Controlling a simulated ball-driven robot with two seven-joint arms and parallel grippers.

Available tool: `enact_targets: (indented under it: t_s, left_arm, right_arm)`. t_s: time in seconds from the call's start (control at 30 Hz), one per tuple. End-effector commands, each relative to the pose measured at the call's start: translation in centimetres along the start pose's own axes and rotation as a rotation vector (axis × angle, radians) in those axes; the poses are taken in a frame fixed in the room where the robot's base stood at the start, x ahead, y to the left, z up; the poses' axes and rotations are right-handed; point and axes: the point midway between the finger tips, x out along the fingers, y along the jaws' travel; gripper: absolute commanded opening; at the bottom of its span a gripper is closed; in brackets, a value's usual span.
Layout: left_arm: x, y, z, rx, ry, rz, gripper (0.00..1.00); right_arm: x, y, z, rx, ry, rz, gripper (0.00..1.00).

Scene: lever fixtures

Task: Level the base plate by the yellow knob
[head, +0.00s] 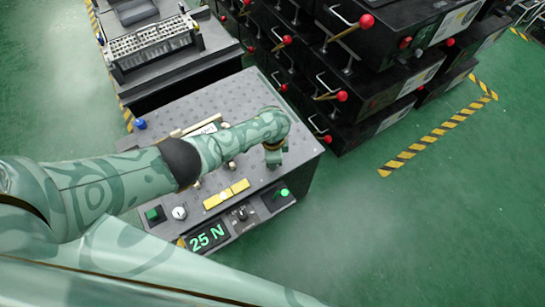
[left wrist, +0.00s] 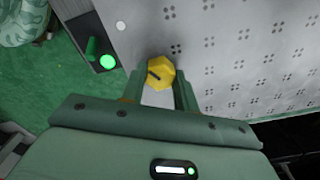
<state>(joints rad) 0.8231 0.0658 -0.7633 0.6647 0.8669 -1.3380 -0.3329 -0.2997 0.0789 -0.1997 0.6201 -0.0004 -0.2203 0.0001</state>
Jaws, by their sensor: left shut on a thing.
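The yellow knob (left wrist: 161,72) stands at the edge of the perforated grey base plate (left wrist: 235,50) in the left wrist view. It is a faceted knob with a dark slot on top. My left gripper (left wrist: 160,84) is shut on it, one finger on each side. In the head view my left gripper (head: 273,157) points down over the right part of the base plate (head: 215,103); the hand hides the knob there. I cannot tell whether the plate is level. My right gripper is not in view.
The fixture's front panel carries a green "25 N" display (head: 207,237), a green button (head: 153,214), a dial (head: 179,212), yellow labels (head: 226,194) and a lit green switch (head: 283,192). Black lever boxes (head: 375,60) with red knobs stand behind.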

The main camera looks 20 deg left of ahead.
Motion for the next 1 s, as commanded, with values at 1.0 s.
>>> enact_targets:
  t_s: [1.0]
  left_arm:
    - [0.07,0.16,-0.13,0.724,0.004,0.002,0.07]
  right_arm:
    - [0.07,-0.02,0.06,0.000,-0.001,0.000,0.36]
